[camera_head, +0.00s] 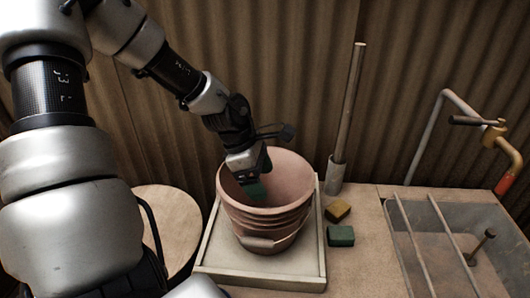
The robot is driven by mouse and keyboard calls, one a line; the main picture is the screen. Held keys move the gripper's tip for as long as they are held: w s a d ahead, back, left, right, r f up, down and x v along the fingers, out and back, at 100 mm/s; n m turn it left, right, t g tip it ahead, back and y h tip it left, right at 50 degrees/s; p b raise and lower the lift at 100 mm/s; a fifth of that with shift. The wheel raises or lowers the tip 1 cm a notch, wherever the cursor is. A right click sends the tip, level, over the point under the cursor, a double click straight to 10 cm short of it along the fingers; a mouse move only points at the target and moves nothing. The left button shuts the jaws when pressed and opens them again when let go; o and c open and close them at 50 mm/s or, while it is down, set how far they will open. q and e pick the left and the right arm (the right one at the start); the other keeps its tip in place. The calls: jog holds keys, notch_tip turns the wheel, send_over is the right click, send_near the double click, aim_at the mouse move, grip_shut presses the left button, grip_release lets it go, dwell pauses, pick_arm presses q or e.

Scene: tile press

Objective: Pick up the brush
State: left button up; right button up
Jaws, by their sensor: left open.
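No thing in view shows clear bristles, so I cannot tell for sure which one is the brush. A long wooden handle (350,105) stands nearly upright in a grey holder (335,176) behind the table; its lower end is hidden. My left gripper (256,184) is open and points down into the mouth of a terracotta bucket (265,222), well left of the handle. A dark green patch shows at its fingertips inside the bucket; I cannot tell whether it is a separate thing. My right gripper is not in view.
The bucket stands in a pale tray (222,262). A yellow block (338,210) and a green block (341,236) lie right of it. At the right is a sink with bars (412,240), a small knobbed tool (482,246) and a tap (492,134). A round wooden top (172,215) is at the left.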

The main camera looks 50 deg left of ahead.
pick_arm(q)
jog(key=f, duration=0.8)
jog(key=shift+d+f, duration=0.2)
jog(key=shift+f, duration=0.1)
jog(key=shift+w+d+f, duration=0.1)
jog(key=shift+d+f, duration=0.25)
jog(key=shift+f, duration=0.3)
jog(key=b+x, duration=0.1)
jog(key=x, duration=0.3)
jog(key=shift+w+d+f, duration=0.1)
jog(key=shift+w+f, duration=0.1)
jog(key=shift+f, duration=0.15)
jog(key=c, duration=1)
jog(key=shift+c, duration=0.2)
jog(key=shift+r, duration=0.1)
